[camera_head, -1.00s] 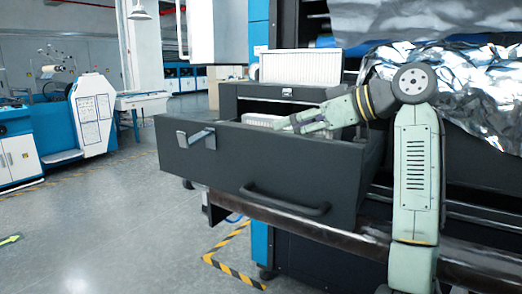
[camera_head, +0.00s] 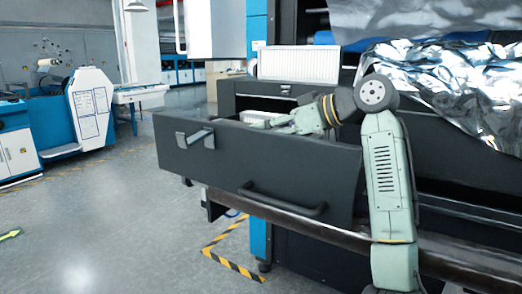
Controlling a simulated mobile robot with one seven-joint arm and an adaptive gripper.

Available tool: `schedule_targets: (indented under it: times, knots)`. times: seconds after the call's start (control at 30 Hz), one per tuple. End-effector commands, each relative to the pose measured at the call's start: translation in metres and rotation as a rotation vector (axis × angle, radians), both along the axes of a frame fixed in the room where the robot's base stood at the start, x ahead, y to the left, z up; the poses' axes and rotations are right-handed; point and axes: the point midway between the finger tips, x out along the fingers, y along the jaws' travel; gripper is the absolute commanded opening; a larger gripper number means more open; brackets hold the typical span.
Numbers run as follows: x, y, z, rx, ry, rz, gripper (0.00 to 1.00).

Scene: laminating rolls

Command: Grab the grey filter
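A pale grey pleated filter (camera_head: 262,116) lies inside the open dark drawer (camera_head: 250,178). Only its upper part shows above the drawer front. My gripper (camera_head: 264,124) reaches into the drawer from the right, low and close to the filter's near side. The drawer's front wall hides its lower part. I cannot tell whether the fingers touch the filter or how far apart they are. A second pleated panel, whitish (camera_head: 298,65), stands upright on top of the dark cabinet (camera_head: 270,89) behind the drawer.
The drawer front has a handle (camera_head: 282,200) and a metal latch (camera_head: 196,137). Crumpled silver film (camera_head: 440,82) hangs on the machine at right. A dark rail (camera_head: 335,235) runs below the drawer.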

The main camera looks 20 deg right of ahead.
Motion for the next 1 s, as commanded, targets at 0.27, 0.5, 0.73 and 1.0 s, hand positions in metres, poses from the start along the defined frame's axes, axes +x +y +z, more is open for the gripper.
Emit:
schedule_targets:
  times: [0.27,0.5,0.73,1.0]
  knots:
    - [-0.0001,-0.0001,0.0002,0.0,0.0,0.0,0.23]
    - [-0.0002,0.0,0.0001,0.0,0.0,0.0,0.07]
    - [-0.0002,0.0,0.0001,0.0,0.0,0.0,0.0]
    - [-0.0002,0.0,0.0001,-0.001,0.001,0.0,0.0]
